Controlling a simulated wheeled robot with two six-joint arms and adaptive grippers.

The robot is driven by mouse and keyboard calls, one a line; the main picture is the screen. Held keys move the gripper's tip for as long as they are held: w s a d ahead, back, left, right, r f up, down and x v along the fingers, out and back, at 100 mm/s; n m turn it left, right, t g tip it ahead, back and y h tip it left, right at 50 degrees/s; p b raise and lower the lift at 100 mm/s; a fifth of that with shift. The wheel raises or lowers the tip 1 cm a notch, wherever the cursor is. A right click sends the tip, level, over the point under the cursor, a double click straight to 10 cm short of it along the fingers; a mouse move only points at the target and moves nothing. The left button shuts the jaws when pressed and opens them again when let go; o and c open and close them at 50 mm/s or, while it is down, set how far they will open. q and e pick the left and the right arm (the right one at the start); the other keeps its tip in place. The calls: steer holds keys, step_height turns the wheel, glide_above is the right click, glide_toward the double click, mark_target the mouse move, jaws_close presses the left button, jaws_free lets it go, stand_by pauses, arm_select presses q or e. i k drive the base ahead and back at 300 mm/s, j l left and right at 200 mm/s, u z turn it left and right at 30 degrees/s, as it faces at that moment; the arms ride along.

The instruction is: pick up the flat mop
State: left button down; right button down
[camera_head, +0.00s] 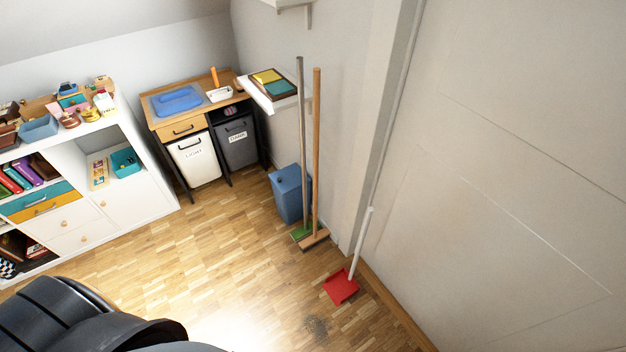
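What looks like the flat mop (301,130) stands upright near the wall, right of centre. It has a thin grey handle and a green head on the floor. The head is partly hidden beside the broom's head. A broom (317,130) with an orange-brown wooden handle stands just to its right, very close to it. Neither of my grippers is in view. Dark rounded parts at the lower left look like my own body, well apart from the mop.
A blue bin (287,194) stands just behind the mop. A red dustpan (341,287) with a long white handle leans by the right wall, near a dirt patch (317,325). A desk (170,124) and white shelf (146,188) stand left. The middle wooden floor (205,240) is clear.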

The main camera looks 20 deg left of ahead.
mark_target(306, 230)
steer(key=i+j, duration=0.1)
steer(key=j, duration=0.25)
steer(key=i+j, duration=0.15)
steer(key=j, duration=0.25)
steer(key=i+j+z, duration=0.1)
steer(key=j, duration=0.25)
steer(key=i+j, duration=0.1)
steer(key=j, duration=0.3)
